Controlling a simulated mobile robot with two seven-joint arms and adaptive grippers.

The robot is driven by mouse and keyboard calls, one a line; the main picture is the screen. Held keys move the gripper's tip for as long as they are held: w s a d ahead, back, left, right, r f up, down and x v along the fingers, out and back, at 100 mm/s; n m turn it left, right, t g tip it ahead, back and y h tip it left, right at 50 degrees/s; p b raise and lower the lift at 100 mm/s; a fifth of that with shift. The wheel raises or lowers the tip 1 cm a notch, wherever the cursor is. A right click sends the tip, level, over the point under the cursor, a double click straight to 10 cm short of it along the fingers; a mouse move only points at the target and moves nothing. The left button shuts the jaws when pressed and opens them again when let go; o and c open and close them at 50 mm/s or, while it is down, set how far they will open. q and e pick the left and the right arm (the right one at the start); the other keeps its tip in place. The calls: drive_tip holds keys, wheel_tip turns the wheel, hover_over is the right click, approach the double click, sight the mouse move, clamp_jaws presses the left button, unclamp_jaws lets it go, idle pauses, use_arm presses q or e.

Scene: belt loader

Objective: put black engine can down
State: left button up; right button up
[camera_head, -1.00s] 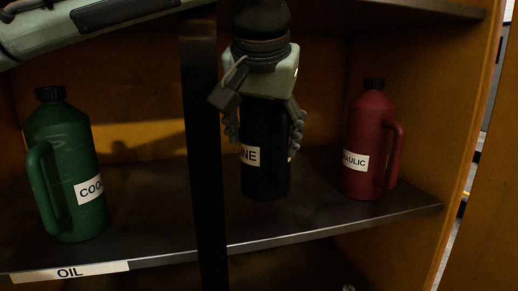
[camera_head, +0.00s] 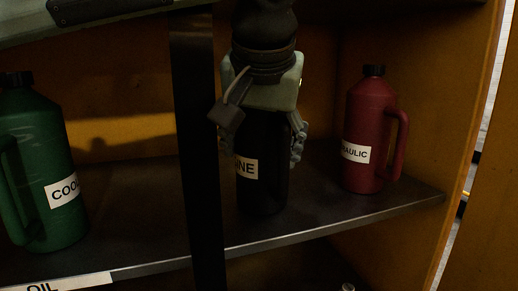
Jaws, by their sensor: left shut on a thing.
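The black engine can (camera_head: 265,185) stands upright at the middle of the dark shelf (camera_head: 330,208), between the green and red cans. Part of its white label, with the letters "NE", shows. My left gripper (camera_head: 262,145) comes down from above and is shut on the can, with fingers on both its sides. The can's top is hidden by the gripper. Its base appears at the shelf surface, but I cannot tell for sure whether it touches. My right gripper is not in view.
A green coolant can (camera_head: 45,150) stands at the left and a red hydraulic can (camera_head: 368,135) at the right. A dark vertical post (camera_head: 196,150) stands left of the engine can. The shelf edge bears an "OIL" label (camera_head: 60,284). The orange side wall (camera_head: 440,110) bounds the right.

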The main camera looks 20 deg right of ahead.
use_arm(q)
drive_tip(key=o, duration=1.4)
drive_tip(key=shift+f, duration=0.15)
drive_tip(key=o, duration=0.5)
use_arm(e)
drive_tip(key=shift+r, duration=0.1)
use_arm(q)
drive_tip(key=shift+s+r, duration=0.1)
drive_tip(key=shift+r, duration=0.25)
drive_tip(key=v, duration=1.1)
drive_tip(key=shift+s+a+r, duration=0.1)
drive_tip(key=shift+s+r, duration=0.15)
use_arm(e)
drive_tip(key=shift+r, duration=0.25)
